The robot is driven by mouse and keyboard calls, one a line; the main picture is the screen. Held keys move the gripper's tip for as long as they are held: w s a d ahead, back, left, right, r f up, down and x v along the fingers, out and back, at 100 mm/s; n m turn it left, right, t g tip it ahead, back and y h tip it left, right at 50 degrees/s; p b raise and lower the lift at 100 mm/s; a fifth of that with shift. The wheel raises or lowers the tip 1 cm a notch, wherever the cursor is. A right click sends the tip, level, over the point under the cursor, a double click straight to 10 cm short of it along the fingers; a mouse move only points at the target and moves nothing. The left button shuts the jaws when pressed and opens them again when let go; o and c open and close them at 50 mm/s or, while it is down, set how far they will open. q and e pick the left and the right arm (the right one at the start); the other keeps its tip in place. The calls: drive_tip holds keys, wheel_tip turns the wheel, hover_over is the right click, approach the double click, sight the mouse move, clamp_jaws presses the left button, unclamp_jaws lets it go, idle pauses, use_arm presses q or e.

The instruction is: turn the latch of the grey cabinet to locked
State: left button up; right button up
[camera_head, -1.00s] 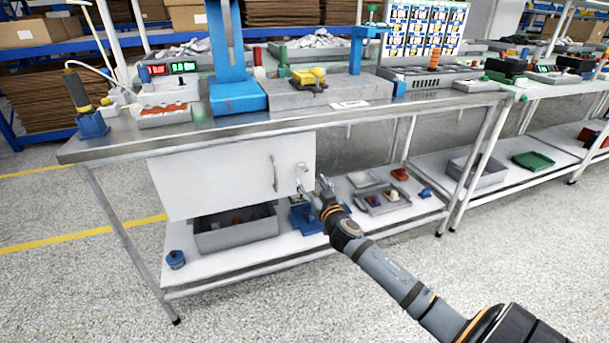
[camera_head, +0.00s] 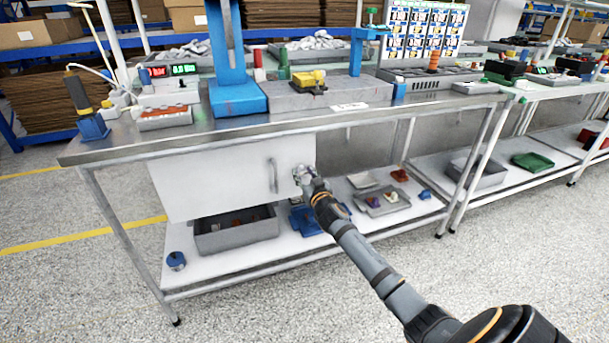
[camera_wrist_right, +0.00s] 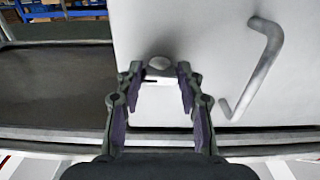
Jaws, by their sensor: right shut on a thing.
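The grey cabinet (camera_head: 215,175) is a pale box under the workbench, with its front closed. A bar handle (camera_head: 273,174) stands on its front, and it also shows in the wrist view (camera_wrist_right: 255,68). My right gripper (camera_head: 302,174) is at the cabinet's right front edge and covers the latch in the head view. In the wrist view the latch (camera_wrist_right: 159,63) shows as a rounded metal knob between the fingertips of my right gripper (camera_wrist_right: 159,80), which is shut on it. The latch's exact angle is hard to tell. My left gripper is not in view.
A grey bin (camera_head: 235,231) and a blue part (camera_head: 305,220) are on the lower shelf below the cabinet. Trays of small parts (camera_head: 382,203) lie to the right of my gripper. The bench top (camera_head: 290,122) overhangs the cabinet.

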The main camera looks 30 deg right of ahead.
drive_tip(key=shift+c, duration=1.3)
